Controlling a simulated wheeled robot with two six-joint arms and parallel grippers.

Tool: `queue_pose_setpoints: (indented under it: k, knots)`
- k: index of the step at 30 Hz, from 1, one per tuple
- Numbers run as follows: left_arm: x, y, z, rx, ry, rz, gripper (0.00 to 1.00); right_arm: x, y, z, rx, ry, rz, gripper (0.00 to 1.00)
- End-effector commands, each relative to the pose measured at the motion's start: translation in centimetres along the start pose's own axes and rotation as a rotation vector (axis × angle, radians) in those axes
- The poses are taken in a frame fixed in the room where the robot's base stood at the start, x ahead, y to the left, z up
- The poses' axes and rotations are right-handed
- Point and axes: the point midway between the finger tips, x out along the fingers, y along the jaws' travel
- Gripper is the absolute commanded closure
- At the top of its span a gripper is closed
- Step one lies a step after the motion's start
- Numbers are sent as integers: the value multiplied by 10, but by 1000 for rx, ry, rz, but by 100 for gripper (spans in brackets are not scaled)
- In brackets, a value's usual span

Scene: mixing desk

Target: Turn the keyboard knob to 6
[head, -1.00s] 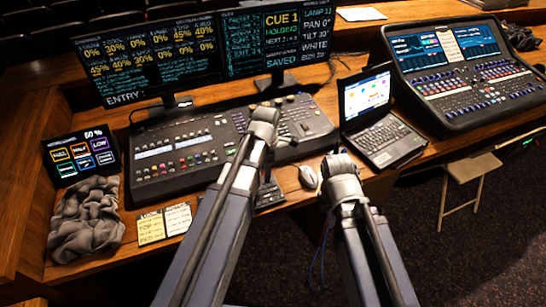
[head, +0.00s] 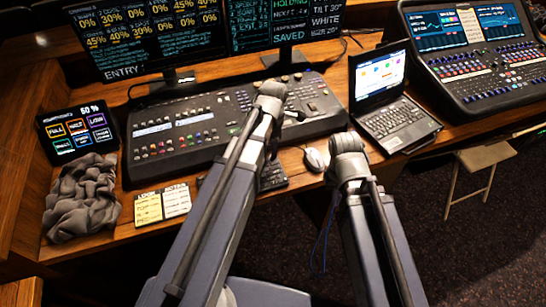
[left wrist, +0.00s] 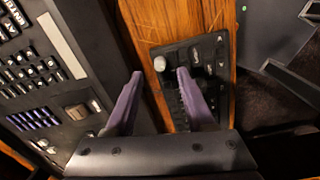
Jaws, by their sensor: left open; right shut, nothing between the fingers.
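The small black keyboard (head: 273,177) lies on the wooden desk in front of the console, partly hidden by my left arm in the head view. I cannot tell how far above the knob the tips are. No number on the knob is readable. My right gripper is not visible; only my right arm shows in the head view.
The large console (head: 190,130) stands just behind the keyboard. A mouse (head: 315,159) and a laptop (head: 395,115) are to the right. Yellow and white notes (head: 162,204), a grey cloth (head: 82,195) and a tablet (head: 77,133) are to the left.

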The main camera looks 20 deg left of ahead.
Motion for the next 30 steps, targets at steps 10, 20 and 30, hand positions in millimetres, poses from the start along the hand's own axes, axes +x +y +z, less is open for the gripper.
queue_pose_setpoints:
  k: [10,20,30]
  knots:
    - [43,0,0,0,0,0,46,42,-4,-2,0,0,0,100]
    - [42,0,0,0,0,0,47,42,-4,-2,0,0,0,100]
    - [42,0,0,0,0,0,85,42,-4,-2,0,0,0,100]
